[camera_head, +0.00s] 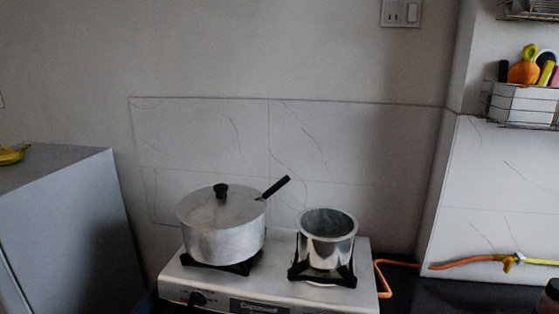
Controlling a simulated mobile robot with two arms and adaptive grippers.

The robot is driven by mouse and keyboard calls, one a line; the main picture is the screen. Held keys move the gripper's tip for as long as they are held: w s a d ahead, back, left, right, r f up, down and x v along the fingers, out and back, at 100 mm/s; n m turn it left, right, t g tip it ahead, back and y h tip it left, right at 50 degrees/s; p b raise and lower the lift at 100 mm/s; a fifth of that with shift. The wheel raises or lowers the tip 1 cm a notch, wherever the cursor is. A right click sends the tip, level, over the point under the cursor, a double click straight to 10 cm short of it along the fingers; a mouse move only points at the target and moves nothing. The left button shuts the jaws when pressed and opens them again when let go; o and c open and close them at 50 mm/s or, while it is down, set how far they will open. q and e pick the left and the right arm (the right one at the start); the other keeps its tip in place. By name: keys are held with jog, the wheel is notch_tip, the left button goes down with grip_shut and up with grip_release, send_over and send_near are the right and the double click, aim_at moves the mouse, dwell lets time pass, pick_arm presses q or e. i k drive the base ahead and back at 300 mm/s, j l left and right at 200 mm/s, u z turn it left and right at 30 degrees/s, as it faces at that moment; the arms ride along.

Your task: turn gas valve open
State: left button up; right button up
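The gas valve (508,263) is a small yellow fitting low on the right wall. An orange hose (460,263) joins it from the left and a yellow pipe (540,262) runs off to the right. The handle's exact angle is too small to tell. The orange hose leads to the right side of a white gas stove (350,296). Neither of my grippers shows in the head view.
A lidded metal pot (225,243) and an open metal pot (327,250) stand on the stove. A grey cabinet (65,230) is at left. A wire rack (525,108) hangs above the valve. A dark object (552,290) stands at the right edge.

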aim_at(508, 263)
jog(key=z, duration=1.45)
jog(key=i+l, duration=0.1)
jog(key=l, duration=0.2)
jog(key=i+l, duration=0.1)
jog(key=l, duration=0.15)
jog(key=i+l, duration=0.1)
jog(key=l, duration=0.2)
